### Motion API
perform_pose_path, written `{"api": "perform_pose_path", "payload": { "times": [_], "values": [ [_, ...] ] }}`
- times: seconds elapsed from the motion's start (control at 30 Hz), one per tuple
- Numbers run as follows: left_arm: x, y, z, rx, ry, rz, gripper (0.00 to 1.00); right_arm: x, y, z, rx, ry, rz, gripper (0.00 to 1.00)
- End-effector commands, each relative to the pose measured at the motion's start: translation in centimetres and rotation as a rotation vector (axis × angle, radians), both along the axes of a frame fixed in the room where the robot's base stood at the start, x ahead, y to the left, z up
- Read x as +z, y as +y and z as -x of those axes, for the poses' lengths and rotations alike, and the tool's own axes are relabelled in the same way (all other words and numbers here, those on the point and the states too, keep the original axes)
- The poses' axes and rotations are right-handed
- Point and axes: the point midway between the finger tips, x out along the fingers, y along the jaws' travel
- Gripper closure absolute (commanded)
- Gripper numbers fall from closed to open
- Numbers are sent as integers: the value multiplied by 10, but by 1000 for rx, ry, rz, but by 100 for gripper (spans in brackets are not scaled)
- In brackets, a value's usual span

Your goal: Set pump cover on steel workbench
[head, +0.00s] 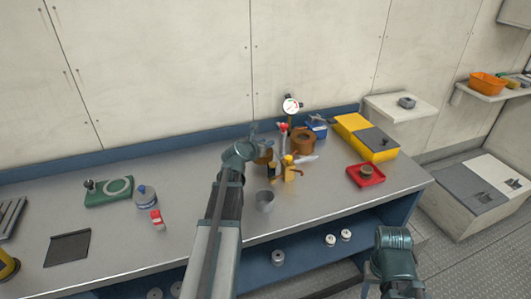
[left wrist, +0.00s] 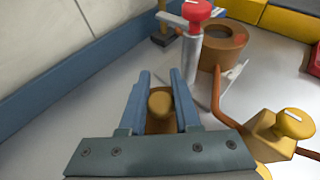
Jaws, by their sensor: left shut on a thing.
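My left gripper (head: 262,147) reaches over the steel workbench (head: 320,212) and is shut on a small brown-bronze piece with a rounded knob, which looks like the pump cover (left wrist: 160,103). In the left wrist view the piece sits between the two blue fingers (left wrist: 155,90), with the steel bench top behind it. In the head view the wrist and fingers mostly hide it. I cannot tell whether it touches the bench. Part of my right arm shows at the lower right, but its fingers do not show.
Close to the left gripper stand a yellow-handled valve (head: 289,170), a red-knobbed fitting (head: 283,128), a brown ring-shaped part (head: 302,140) and a grey cup (head: 265,201). A red tray (head: 366,175) and yellow case (head: 352,124) are at right. Bare bench lies in front.

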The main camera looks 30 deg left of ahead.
Motion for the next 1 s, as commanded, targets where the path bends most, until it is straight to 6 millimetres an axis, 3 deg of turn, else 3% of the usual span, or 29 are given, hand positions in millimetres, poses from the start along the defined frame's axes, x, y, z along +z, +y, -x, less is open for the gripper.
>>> {"api": "perform_pose_path", "payload": {
  "times": [0.03, 0.2, 0.6, 0.63, 0.77, 0.8, 1.0],
  "values": [
    [-13, 0, 0, 0, 0, 0, 100, -13, 0, 0, 0, 0, 0, 50],
    [-30, 0, 0, 0, -1, 0, 100, -30, 0, 0, 0, 0, 0, 50],
    [-31, 0, 0, 0, 0, 0, 100, -32, 0, 0, 0, 0, 0, 50],
    [-31, 0, 0, 0, 0, 0, 67, -31, 0, 0, 0, 0, 0, 50],
    [-30, 0, 0, 0, 0, 0, 44, -30, 0, 0, 0, 0, 0, 50],
    [-30, 0, 0, 0, 0, 0, 39, -30, 0, 0, 0, 0, 0, 50],
    [-30, 0, 0, 0, 0, 0, 39, -30, 0, 0, 0, 0, 0, 50]
  ]
}}
